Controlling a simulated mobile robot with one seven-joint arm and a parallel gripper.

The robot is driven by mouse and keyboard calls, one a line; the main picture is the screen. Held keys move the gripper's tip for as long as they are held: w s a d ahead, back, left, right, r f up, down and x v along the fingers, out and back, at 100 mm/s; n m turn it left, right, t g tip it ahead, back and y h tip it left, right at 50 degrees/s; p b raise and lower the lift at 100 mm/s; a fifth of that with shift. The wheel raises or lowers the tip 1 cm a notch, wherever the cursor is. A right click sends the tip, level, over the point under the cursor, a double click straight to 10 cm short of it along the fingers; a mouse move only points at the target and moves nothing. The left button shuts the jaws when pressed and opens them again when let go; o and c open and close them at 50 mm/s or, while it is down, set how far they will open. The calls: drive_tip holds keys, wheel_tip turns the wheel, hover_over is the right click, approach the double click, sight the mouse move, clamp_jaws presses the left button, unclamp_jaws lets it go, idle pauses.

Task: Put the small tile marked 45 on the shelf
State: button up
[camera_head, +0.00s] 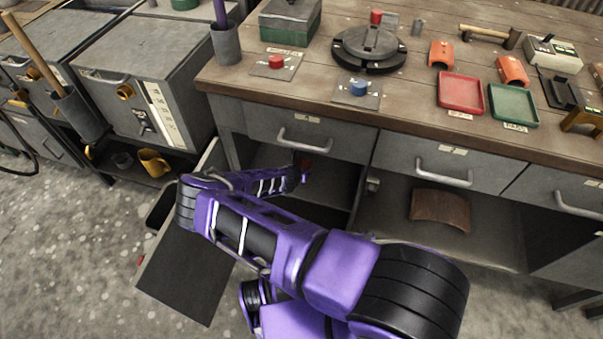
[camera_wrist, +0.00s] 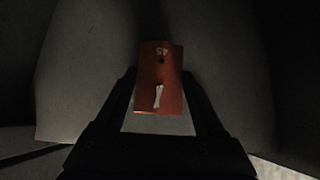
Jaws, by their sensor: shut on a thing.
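The small tile (camera_wrist: 158,72) marked 45 is orange-red with a dark hole and a white mark, and its number reads upside down in the wrist view. My gripper (camera_wrist: 160,102) is shut on it, one dark finger on each side. In the head view a bit of red (camera_head: 304,162) shows at the end of my arm, inside the open cabinet under the left drawer. The shelf surface inside that cabinet (camera_head: 335,189) is dark and partly hidden by my arm. I cannot tell whether the tile touches any surface.
An open cabinet door (camera_head: 186,272) hangs at the left of my arm. A curved brown tile (camera_head: 440,209) lies in the neighbouring open compartment. The bench top (camera_head: 420,125) above holds red and green trays, a round turntable and blocks. A drawer (camera_head: 300,132) sits just above my gripper.

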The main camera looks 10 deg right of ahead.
drive_tip(key=shift+f, duration=0.95)
drive_tip(key=shift+w+d+f, duration=0.15)
drive_tip(key=shift+f, duration=0.05)
drive_tip(key=o, duration=1.6)
drive_tip(key=shift+c, duration=0.2)
drive_tip(key=p+v, duration=0.2)
drive_tip(key=v, duration=1)
